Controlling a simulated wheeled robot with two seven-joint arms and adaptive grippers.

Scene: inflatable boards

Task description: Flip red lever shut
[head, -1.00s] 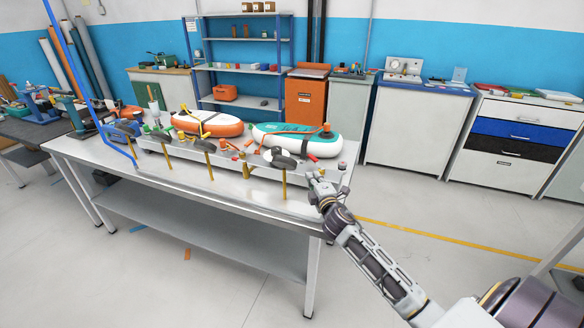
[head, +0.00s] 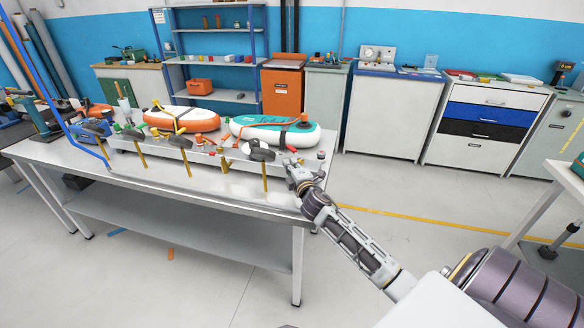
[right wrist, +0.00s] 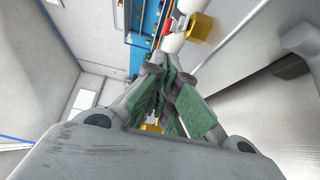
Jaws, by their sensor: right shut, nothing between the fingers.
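A small red lever (head: 291,149) shows at the right end of the fixture on the metal bench (head: 225,190), just beyond my right gripper (head: 290,162). My right gripper is shut and empty, close to the lever; whether they touch I cannot tell. In the right wrist view, the green-padded fingers (right wrist: 167,88) are together. A red part (right wrist: 168,25) shows beyond them beside a white pipe and a brass-coloured block (right wrist: 200,27). The lever's exact angle is too small to tell. My left gripper is out of view.
An orange-and-white board (head: 183,119) and a teal-and-white board (head: 270,131) lie behind the fixture. Several yellow uprights with dark pads stand along the front, the nearest (head: 264,176) left of my right gripper. Floor right of the bench is clear.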

